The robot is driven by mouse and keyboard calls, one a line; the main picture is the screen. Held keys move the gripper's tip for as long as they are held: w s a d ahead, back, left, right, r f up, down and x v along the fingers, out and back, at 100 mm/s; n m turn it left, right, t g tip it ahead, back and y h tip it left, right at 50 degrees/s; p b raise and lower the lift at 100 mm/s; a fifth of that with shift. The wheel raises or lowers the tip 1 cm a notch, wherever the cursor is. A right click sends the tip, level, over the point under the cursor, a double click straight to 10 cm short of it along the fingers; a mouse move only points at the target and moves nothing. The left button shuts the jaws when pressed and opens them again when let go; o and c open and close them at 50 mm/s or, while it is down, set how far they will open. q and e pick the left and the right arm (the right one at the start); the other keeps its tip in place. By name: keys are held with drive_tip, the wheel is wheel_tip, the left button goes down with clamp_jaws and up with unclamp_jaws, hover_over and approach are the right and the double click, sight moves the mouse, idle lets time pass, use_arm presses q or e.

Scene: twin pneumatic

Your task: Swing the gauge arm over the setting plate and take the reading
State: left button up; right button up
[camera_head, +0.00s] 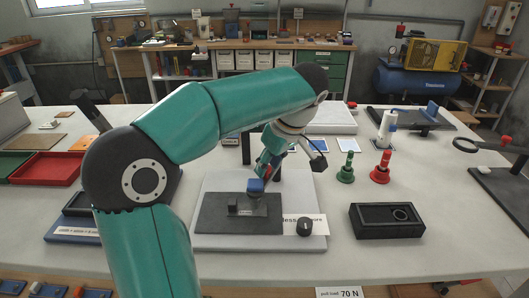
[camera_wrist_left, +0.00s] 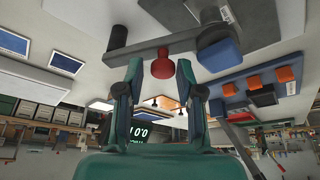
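The gauge arm is a dark bar (camera_wrist_left: 155,47) with a blue gauge head (camera_wrist_left: 217,52) and a red knob (camera_wrist_left: 163,65). In the head view the blue head (camera_head: 256,186) is above the dark plate (camera_head: 215,222) on the pale base; I cannot tell if it touches anything. My left gripper (camera_head: 267,163) is at the gauge arm, mostly hidden by its own wrist. In the left wrist view its fingers (camera_wrist_left: 160,72) are apart, one on each side of the red knob, with gaps showing. A green-lit display (camera_wrist_left: 135,132) is partly behind a finger. My right gripper is out of view.
A red tray (camera_head: 46,169) is at left. The front right tabletop is clear.

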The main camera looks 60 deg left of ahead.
use_arm(q)
drive_tip(key=v, duration=1.2)
